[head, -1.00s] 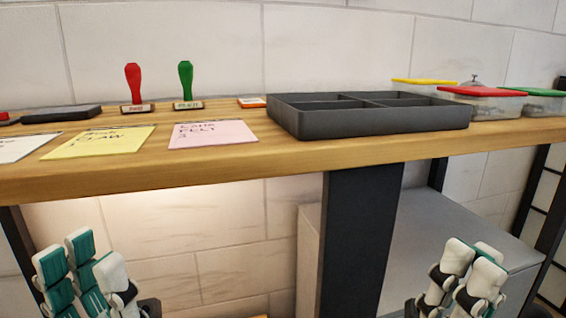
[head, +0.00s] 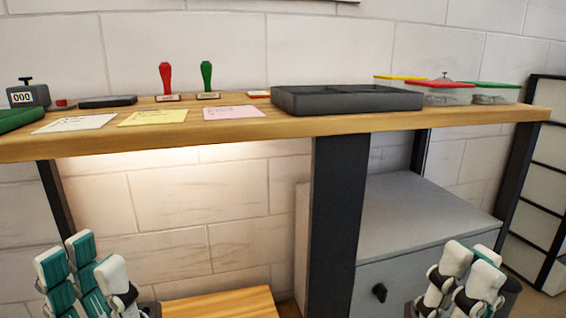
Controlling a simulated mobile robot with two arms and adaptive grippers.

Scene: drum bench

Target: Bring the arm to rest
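My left gripper (head: 88,278) is at the lower left of the head view, below and in front of the bench. Its fingers are spread apart, with nothing seen between them. My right gripper (head: 463,280) is at the lower right, also below the bench top level. Its fingers are apart and it looks empty. Both grippers are clear of the wooden bench (head: 200,138). The lower parts of both are cut off by the picture edge.
On the bench are a red stamp (head: 166,78), a green stamp (head: 207,76), paper notes (head: 152,118), a dark tray (head: 347,102) and lidded boxes (head: 447,93). A numbered device (head: 28,94) stands at left. A grey cabinet (head: 410,230) and a low wooden surface (head: 222,305) are beneath.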

